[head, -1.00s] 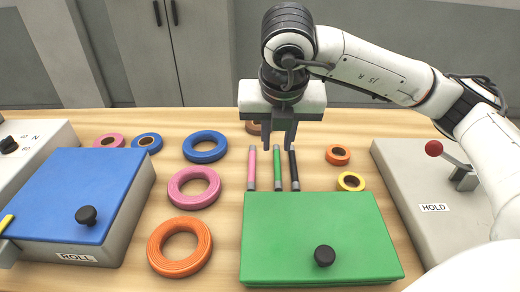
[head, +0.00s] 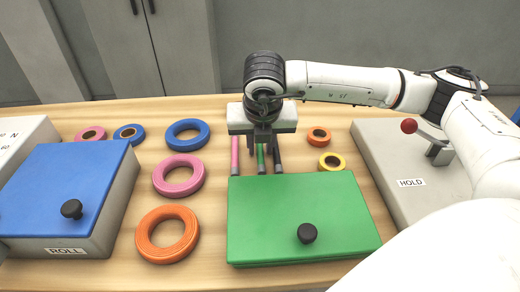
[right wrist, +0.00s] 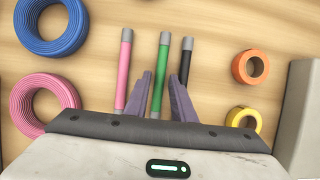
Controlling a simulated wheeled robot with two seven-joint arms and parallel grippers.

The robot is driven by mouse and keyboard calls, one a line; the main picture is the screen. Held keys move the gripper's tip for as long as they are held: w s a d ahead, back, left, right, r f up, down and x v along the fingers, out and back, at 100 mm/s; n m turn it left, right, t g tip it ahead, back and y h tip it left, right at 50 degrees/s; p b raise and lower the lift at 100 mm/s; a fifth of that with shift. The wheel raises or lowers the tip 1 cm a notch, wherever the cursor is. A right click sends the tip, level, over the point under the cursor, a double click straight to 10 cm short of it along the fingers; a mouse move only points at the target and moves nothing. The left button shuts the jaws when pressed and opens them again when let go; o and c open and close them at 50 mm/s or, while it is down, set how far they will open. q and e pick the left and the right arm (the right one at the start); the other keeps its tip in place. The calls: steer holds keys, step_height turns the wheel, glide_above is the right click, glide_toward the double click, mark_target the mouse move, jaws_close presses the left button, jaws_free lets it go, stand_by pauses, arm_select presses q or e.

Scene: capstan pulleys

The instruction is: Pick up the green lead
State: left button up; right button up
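The green lead (head: 261,160) lies on the table between a pink lead (head: 235,155) and a black lead (head: 277,155), all with grey ends. My right gripper (head: 265,150) points down over it, fingers apart. In the right wrist view, the green lead (right wrist: 162,72) runs between the two open fingertips (right wrist: 160,76), with a gap on each side. The right finger partly covers the black lead (right wrist: 187,58); the pink lead (right wrist: 124,70) is left of both fingers. I cannot tell how far the fingertips are above the table. My left gripper is not in view.
A green-lidded box (head: 300,220) with a black knob stands just in front of the leads. Pink, blue and orange coils (head: 167,234) lie to the left, by a blue-lidded ROLL box (head: 60,190). Small orange and yellow rings (head: 332,161) and a HOLD box (head: 375,150) are to the right.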

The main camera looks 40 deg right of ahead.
mark_target(261, 152)
steer(key=shift+c, duration=0.5)
jaws_close()
steer(key=shift+r, duration=0.1)
step_height(261, 152, up, 10)
